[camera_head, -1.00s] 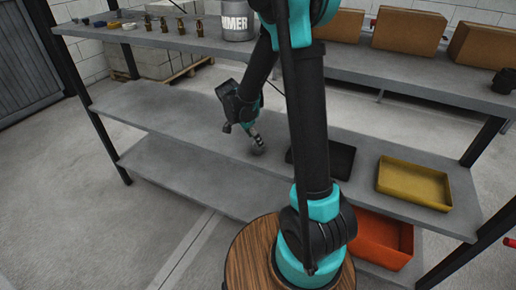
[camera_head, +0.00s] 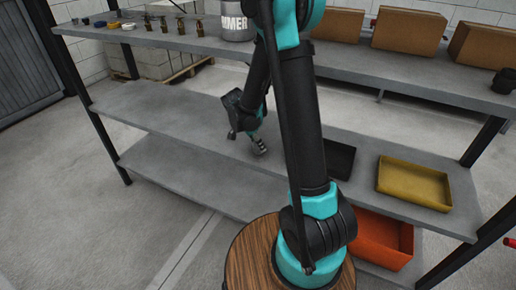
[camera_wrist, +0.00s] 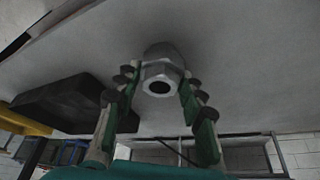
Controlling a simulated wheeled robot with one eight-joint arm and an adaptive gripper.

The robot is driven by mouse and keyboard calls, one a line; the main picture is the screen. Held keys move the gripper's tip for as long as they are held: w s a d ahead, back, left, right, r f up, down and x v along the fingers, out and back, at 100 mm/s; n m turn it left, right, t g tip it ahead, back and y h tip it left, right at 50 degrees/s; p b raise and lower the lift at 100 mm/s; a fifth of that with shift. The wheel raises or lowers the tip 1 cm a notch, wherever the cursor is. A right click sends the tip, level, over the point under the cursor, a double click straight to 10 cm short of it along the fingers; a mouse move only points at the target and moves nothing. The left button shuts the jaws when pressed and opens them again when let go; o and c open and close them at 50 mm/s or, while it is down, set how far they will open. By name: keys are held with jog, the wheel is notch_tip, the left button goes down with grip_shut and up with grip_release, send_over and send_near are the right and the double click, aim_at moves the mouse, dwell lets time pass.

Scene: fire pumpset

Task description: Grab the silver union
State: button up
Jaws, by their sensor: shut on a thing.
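The silver union (camera_wrist: 161,72) is a grey metal fitting with a hex collar and a dark round bore facing the wrist camera. In the wrist view it sits between the two fingers of my gripper (camera_wrist: 160,95), with the pads on either side of it. My gripper (camera_head: 257,143) is shut on it. In the head view the union (camera_head: 260,149) is small, at the gripper's tip, close to the middle shelf (camera_head: 180,112). I cannot tell whether it touches the shelf.
A black tray (camera_head: 340,158) lies to the right of my gripper, partly behind my arm. A yellow tray (camera_head: 413,184) is further right, and an orange bin (camera_head: 385,240) is below. The top shelf (camera_head: 400,72) holds boxes, a bucket and brass fittings. The middle shelf's left is clear.

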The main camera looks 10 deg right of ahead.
grip_shut()
jog(key=shift+r, duration=0.1)
